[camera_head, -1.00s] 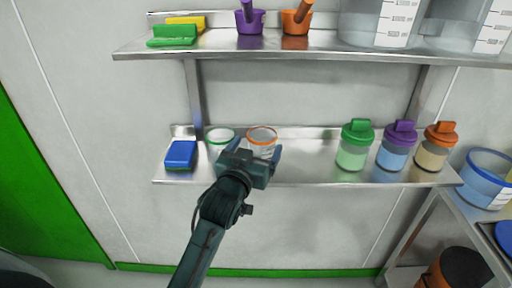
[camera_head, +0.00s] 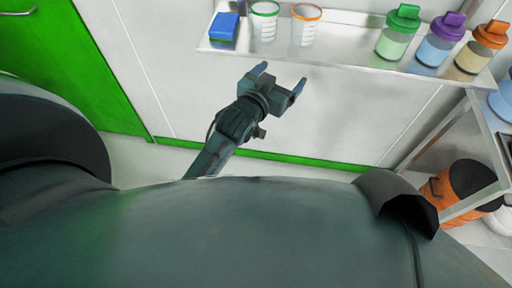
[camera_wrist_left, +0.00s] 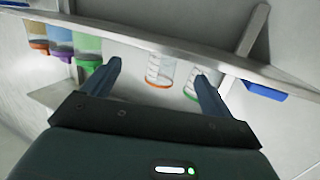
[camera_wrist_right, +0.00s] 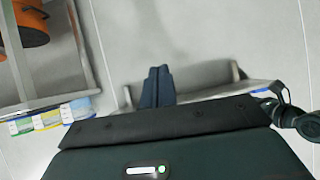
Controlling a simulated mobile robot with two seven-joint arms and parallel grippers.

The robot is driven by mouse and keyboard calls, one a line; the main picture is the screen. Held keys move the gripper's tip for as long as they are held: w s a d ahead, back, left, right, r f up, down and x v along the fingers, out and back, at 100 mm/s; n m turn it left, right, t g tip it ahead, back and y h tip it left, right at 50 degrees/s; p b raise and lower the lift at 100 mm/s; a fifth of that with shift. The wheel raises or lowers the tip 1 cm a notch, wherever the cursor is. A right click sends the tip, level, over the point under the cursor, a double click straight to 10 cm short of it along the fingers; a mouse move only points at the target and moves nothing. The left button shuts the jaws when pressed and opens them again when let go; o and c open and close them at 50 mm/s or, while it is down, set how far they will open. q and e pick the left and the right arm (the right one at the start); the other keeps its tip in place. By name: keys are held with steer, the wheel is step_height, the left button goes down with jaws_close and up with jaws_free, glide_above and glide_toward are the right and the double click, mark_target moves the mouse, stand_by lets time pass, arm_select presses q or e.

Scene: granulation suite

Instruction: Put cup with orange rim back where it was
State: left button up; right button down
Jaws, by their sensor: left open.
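The cup with the orange rim (camera_head: 304,27) is clear with markings and stands upright on the lower shelf, right of the cup with a green rim (camera_head: 264,24). Both also show upside down in the left wrist view, the orange-rimmed cup (camera_wrist_left: 160,69) between my finger lines and the green-rimmed one (camera_wrist_left: 191,84) partly behind a finger. My left gripper (camera_head: 281,76) is open and empty, in front of and below the shelf edge, apart from the cup. My right gripper (camera_wrist_right: 157,72) shows only in its wrist view, fingers together with nothing visible between them.
A blue sponge (camera_head: 224,27) lies left of the cups on the lower shelf (camera_head: 345,52). Shaker bottles with green (camera_head: 398,34), purple (camera_head: 441,40) and orange (camera_head: 483,46) lids stand to the right. The shelf between is clear. An orange bin (camera_head: 464,186) stands at lower right.

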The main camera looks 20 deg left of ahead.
arm_select(q)
steer(key=s+d+f+m+g+h, duration=0.1)
steer(key=s+f+g, duration=0.1)
steer(key=s+f, duration=0.5)
steer(key=s+d+f+m+g+h, duration=0.1)
steer(key=s+f, duration=0.6)
steer(key=s, duration=0.7)
steer(key=shift+s+d+f+g, duration=0.25)
steer(key=shift+d+g, duration=0.35)
steer(key=shift+g, duration=0.6)
steer(key=shift+r, duration=0.15)
